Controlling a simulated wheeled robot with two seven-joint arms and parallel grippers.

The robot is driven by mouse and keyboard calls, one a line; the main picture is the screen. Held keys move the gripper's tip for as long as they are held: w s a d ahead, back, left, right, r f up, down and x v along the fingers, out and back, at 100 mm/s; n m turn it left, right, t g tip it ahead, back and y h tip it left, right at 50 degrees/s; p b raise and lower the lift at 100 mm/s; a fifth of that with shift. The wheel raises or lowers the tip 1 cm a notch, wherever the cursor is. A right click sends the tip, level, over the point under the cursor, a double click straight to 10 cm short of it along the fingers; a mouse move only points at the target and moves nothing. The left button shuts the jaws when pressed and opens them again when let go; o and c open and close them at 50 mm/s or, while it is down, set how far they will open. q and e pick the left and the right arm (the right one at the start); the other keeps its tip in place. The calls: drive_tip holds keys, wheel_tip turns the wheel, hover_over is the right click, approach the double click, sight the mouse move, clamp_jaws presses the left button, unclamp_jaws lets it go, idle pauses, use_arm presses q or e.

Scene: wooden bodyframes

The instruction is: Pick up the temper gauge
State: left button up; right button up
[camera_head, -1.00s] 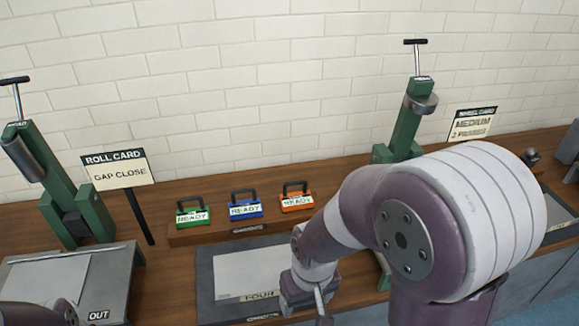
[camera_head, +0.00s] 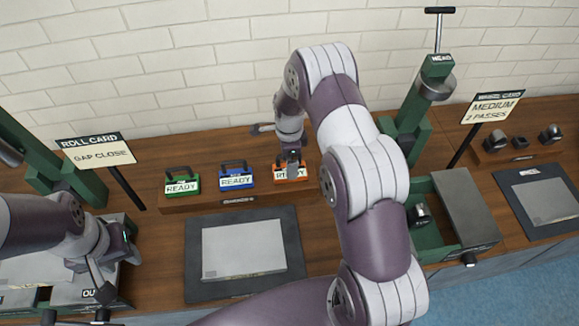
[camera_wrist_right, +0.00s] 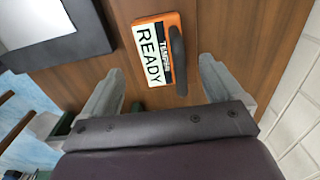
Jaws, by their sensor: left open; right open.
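The temper gauge is an orange block with a dark handle and a READY label (camera_head: 280,174), the rightmost of a row of three on a wooden rack. My right gripper (camera_head: 291,163) is over it and partly hides it in the head view. In the right wrist view the gauge (camera_wrist_right: 152,54) lies between and beyond the open fingers of my right gripper (camera_wrist_right: 162,74), its dark handle on the right side; no contact shows. My left gripper (camera_head: 88,288) is open at the lower left, near the OUT tray.
A green gauge (camera_head: 182,184) and a blue gauge (camera_head: 236,177) stand left of the orange one. A grey plate (camera_head: 243,250) lies on a dark mat in front. Green presses stand on both sides, with an open green drawer (camera_head: 428,240) at right.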

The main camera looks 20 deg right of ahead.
wheel_tip(320, 180, down, 5)
drive_tip(key=shift+d+f+p, duration=0.1)
drive_tip(key=shift+d+p, duration=0.05)
drive_tip(key=shift+p, duration=0.95)
drive_tip(key=shift+f, duration=0.15)
drive_tip(key=c, duration=1.2)
drive_tip(key=shift+w, duration=0.1)
drive_tip(key=shift+c, duration=0.5)
